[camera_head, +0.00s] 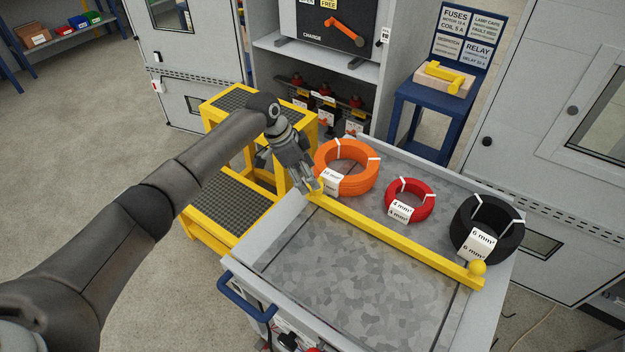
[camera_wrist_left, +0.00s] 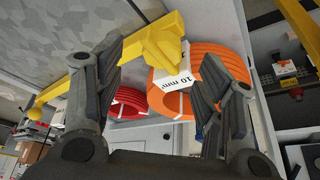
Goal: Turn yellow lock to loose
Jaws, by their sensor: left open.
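A long yellow bar (camera_head: 395,240) lies across the grey cart top, with a yellow ball knob (camera_head: 477,268) at its right end. I cannot tell which yellow part is the lock. My left gripper (camera_head: 311,186) is at the bar's left end, beside the orange coil. In the left wrist view, the bar's yellow end block (camera_wrist_left: 160,45) shows between and beyond the two spread fingers, which are open and empty. Whether a finger touches it I cannot tell. Another yellow piece (camera_head: 445,75) rests on a wooden block on the blue stand. My right gripper is not in view.
Orange (camera_head: 347,181), red (camera_head: 418,211) and black (camera_head: 487,232) cable coils lie behind the bar on the cart (camera_head: 345,278). Yellow steps (camera_head: 213,205) stand left of the cart. An open grey cabinet (camera_head: 265,60) stands behind. The cart's front area is clear.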

